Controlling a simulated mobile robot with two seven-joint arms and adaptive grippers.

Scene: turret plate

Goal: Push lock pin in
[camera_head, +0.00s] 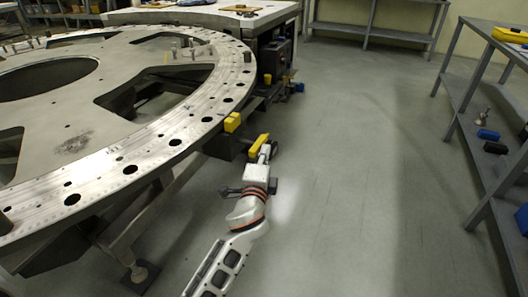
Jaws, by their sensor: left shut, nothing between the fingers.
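The large round turret plate (140,163) fills the left, with a row of dark holes along its rim. A small yellow block (232,122) sits at the plate's right edge. A second yellow piece (258,146) shows just beyond my left gripper, below the edge. My left gripper (264,154) is shut and empty, close beside this second piece; I cannot tell whether they touch. I cannot make out which part is the lock pin. My right gripper is not in view.
A dark stand with small yellow and blue parts (295,86) is beyond the gripper, beside the plate. A metal shelf (462,115) with a yellow case (510,34) stands at the right. The grey floor (345,170) between is clear.

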